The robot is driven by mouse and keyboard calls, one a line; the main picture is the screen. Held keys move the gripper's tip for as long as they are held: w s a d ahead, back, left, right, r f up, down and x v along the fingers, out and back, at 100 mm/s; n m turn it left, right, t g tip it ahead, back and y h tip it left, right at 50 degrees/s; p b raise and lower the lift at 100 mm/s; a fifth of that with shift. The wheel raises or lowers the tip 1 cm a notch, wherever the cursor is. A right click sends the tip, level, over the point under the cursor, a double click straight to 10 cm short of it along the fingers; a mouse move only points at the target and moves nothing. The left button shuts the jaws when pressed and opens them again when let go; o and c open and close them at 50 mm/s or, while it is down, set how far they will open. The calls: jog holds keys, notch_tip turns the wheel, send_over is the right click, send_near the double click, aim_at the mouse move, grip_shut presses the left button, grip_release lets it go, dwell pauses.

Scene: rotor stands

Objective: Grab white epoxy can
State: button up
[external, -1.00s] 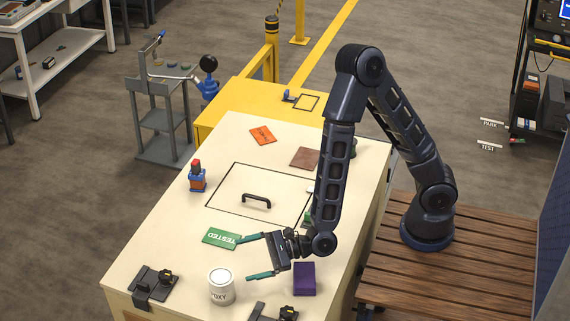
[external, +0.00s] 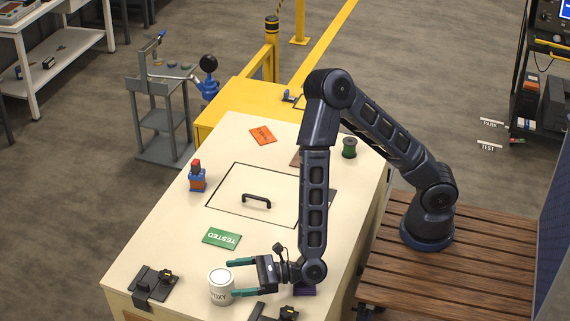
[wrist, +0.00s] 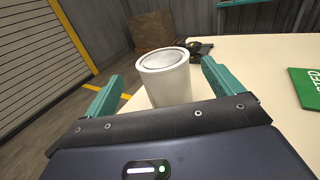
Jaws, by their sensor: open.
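In the external view, the near fingertip reaches the can's lower right side. In the wrist view, the can (wrist: 166,79) stands ahead between the two teal fingers, with its lower part hidden behind my gripper's dark palm. I cannot tell whether a finger touches it.
A dark clamp (external: 153,284) sits left of the can, and another clamp (external: 275,312) is close below my gripper. A green TESTED card (external: 222,237) lies behind the can. The hatch handle (external: 257,202) stands up farther back.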

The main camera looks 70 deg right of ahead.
aim_at(220, 279)
jog(key=shift+d+f+x, duration=0.1)
jog(key=shift+f+x, duration=0.05)
jog(key=shift+x, duration=1.15)
jog(key=shift+d+f+x, duration=0.1)
jog(key=shift+f+x, duration=0.05)
jog(key=shift+x, duration=1.2)
jog(key=shift+w, duration=0.1)
jog(key=c, duration=1.3)
jog(key=shift+r, duration=0.1)
